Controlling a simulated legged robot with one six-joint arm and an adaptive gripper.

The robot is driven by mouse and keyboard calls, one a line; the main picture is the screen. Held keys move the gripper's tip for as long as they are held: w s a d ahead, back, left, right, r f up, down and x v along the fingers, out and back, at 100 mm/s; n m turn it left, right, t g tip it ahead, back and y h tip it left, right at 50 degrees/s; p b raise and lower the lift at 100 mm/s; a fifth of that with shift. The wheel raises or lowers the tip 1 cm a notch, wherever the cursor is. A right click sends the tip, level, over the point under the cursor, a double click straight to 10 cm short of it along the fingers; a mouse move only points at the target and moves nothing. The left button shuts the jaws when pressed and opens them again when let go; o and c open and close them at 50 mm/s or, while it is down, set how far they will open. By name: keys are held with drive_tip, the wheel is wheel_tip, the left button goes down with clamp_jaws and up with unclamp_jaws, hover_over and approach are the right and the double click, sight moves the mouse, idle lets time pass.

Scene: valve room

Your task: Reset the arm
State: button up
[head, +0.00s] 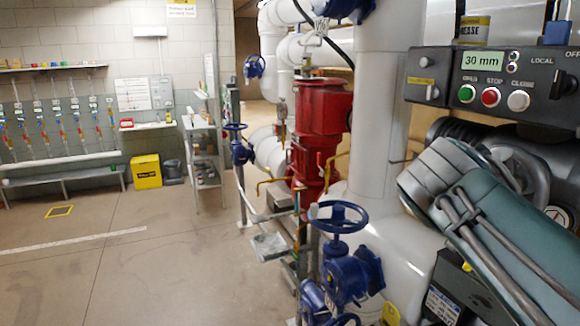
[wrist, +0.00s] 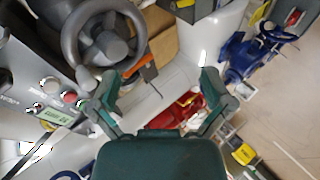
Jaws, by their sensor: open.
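My gripper (wrist: 160,88) is open in the wrist view, its two teal fingers spread wide with nothing between them. It is turned so that the room appears rotated. A grey handwheel (wrist: 132,42) lies just beyond the left finger, and I cannot tell the exact gap. In the head view, my teal and grey arm reaches up from the lower right corner. It partly covers the grey handwheel (head: 537,168) there, and the fingers cannot be made out clearly.
A control panel (head: 482,93) reading 30 mm, with green, red and white buttons, stands above my arm. White pipes (head: 380,110), a red valve body (head: 318,110) and a blue handwheel valve (head: 340,217) stand left of my arm. Open floor (head: 150,265) lies at far left.

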drive_tip(key=s+a+f+m+y, duration=0.1)
drive_tip(key=s+a+f+y, duration=0.2)
drive_tip(key=f, duration=0.4)
drive_tip(key=s+a+f+m+g+y, duration=0.1)
drive_tip(key=s+a+f+m+y, duration=0.1)
drive_tip(key=f, duration=0.5)
drive_tip(key=s+a+f+m+y, duration=0.1)
drive_tip(key=s+a+f+y, duration=0.3)
drive_tip(key=s+a+f, duration=0.2)
drive_tip(key=shift+a+f, duration=0.4)
drive_tip(key=shift+f, duration=0.15)
